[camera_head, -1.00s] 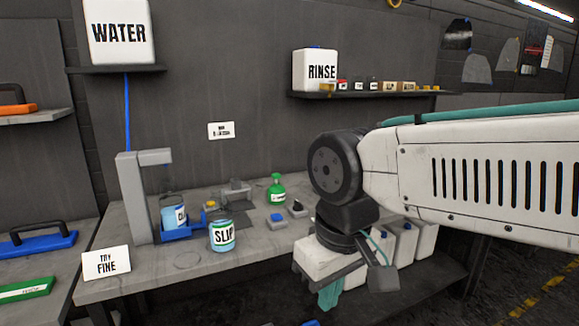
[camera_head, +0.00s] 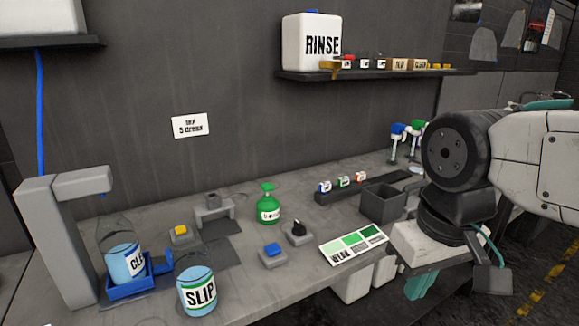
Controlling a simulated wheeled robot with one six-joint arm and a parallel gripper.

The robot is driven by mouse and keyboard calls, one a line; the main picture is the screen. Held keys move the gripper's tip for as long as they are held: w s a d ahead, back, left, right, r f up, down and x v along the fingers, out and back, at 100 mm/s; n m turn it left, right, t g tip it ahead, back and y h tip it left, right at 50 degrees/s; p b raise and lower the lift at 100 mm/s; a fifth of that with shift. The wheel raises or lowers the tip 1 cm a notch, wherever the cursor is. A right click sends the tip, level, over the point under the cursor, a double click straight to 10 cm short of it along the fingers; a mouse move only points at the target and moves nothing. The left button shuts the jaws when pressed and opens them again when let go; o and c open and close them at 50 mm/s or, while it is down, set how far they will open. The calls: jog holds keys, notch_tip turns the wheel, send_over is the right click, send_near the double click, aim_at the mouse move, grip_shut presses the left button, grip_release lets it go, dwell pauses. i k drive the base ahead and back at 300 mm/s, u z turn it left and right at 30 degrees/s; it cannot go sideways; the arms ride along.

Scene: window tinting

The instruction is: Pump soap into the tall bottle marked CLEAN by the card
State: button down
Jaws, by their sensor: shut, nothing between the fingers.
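A clear bottle with blue liquid and a label starting "CLE" (camera_head: 122,264) stands in a blue holder (camera_head: 142,284) under a grey dispenser (camera_head: 58,240). A second bottle, marked SLIP (camera_head: 198,292), stands in front of it to the right. A green pump bottle (camera_head: 268,208) stands mid-bench; its label is too small to read surely. A white card (camera_head: 190,126) on the wall has small print with a 5. My gripper (camera_head: 440,268) is low at the right, by the bench's front edge, far from both bottles. It looks shut and empty; its fingertips are not clearly seen.
A yellow button (camera_head: 180,232), a blue button (camera_head: 272,256) and a black knob (camera_head: 297,232) sit on the bench. A green-shaded card reading WEAK (camera_head: 352,244) lies near my arm. A grey bin (camera_head: 383,204) stands behind. A RINSE container (camera_head: 310,42) is on the shelf (camera_head: 370,74).

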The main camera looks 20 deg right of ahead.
aim_at(267, 187)
jog(key=u, duration=0.3)
jog(key=i, duration=0.95)
jog(key=u, duration=0.65)
